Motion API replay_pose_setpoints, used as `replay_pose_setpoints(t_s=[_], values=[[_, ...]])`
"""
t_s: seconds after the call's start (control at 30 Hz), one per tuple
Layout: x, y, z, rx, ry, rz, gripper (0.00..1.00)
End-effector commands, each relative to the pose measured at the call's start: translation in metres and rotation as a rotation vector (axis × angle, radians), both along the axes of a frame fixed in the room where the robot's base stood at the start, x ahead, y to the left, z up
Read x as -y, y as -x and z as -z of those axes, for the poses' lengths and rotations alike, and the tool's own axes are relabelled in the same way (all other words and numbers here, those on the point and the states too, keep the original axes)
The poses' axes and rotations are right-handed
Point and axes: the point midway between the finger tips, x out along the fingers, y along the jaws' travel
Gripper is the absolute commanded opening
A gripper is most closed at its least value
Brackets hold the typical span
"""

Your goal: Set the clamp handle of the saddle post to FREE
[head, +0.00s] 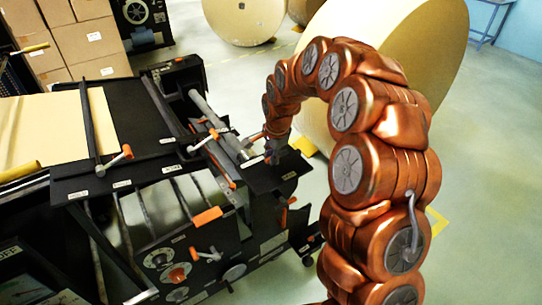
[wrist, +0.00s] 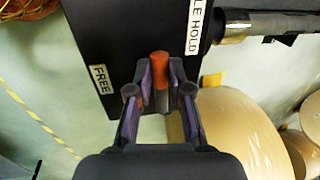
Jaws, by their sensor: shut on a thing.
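The clamp handle (wrist: 160,68) has an orange grip and stands between the two fingers of my gripper (wrist: 160,92) in the wrist view. The fingers are shut on it from both sides. It lies between the white FREE label (wrist: 101,80) on the left and a white label ending in "LE HOLD" (wrist: 207,28) on the right. Both labels are on a black plate (wrist: 120,30). In the head view my gripper (head: 274,150) is at the right end of the black machine, over this plate (head: 275,178), and hides most of the handle.
Other orange-tipped handles sit on the machine, one in the middle (head: 207,216) and one on the left (head: 127,152). A large kraft roll (head: 430,45) stands close behind my arm. Cartons (head: 75,40) are stacked at the back left. Open floor (head: 480,130) lies to the right.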

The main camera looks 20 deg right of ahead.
Motion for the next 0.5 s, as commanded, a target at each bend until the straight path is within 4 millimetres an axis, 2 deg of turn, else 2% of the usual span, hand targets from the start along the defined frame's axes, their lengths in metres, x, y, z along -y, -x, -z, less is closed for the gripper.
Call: replay_pose_setpoints(t_s=[0.27,0.5], values=[[0.0023,0.0017,0.0033,0.005,-0.001,-0.147,0.00],[0.0060,0.0055,0.0047,0.005,0.000,-0.365,0.00]])
